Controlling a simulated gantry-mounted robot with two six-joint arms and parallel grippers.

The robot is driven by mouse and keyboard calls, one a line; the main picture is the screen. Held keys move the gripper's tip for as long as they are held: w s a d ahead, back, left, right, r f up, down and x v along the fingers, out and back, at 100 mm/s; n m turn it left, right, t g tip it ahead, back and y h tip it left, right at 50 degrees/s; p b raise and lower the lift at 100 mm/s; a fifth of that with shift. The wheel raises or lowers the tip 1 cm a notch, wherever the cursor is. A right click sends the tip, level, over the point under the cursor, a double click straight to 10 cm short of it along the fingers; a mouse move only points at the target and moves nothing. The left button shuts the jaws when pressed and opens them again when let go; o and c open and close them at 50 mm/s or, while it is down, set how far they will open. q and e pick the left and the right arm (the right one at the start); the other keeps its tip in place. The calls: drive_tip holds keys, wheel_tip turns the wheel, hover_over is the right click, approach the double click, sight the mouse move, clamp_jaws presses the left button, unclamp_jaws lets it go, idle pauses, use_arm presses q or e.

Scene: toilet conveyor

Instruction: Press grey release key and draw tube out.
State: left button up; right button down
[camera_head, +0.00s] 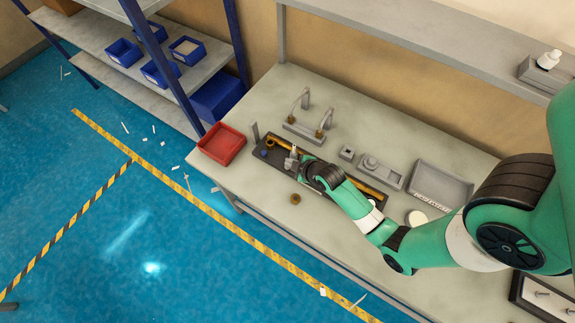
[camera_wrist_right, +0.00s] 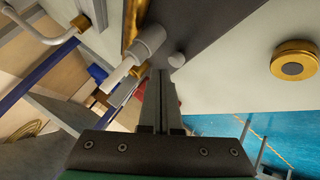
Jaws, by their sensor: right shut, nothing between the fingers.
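A dark fixture plate (camera_head: 260,161) lies on the bench, with a brass tube (camera_head: 372,192) along it, partly hidden by my right arm. A grey cylindrical fitting (camera_wrist_right: 150,40) with a pale, narrower end stands at the plate. A small grey round knob (camera_wrist_right: 177,59) sits beside it; I cannot tell whether it is the release key. My right gripper (camera_wrist_right: 160,72) is shut and empty, its fingertips close to the knob and fitting. Contact is unclear. In the head view the right gripper (camera_head: 292,161) is over the plate's left part. My left gripper is not in view.
A red bin (camera_head: 222,144) stands at the bench's left end. A grey stand with hooked pipes (camera_head: 302,130) is behind the plate. A loose brass ring (camera_head: 295,198) lies in front. Grey blocks (camera_head: 378,170) and a grey tray (camera_head: 442,185) are to the right.

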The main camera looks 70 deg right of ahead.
sight(291, 156)
drive_tip(key=shift+f, duration=0.15)
idle(0.4)
drive_tip(key=shift+f, duration=0.3)
drive_tip(key=shift+f+b, duration=0.6)
drive_tip(key=shift+b, duration=0.05)
idle(0.6)
drive_tip(key=shift+r, duration=0.15)
drive_tip(key=shift+r+p, duration=0.85)
drive_tip(key=shift+p, duration=0.2)
wheel_tip(291, 156, up, 5)
drive_tip(key=p, duration=0.5)
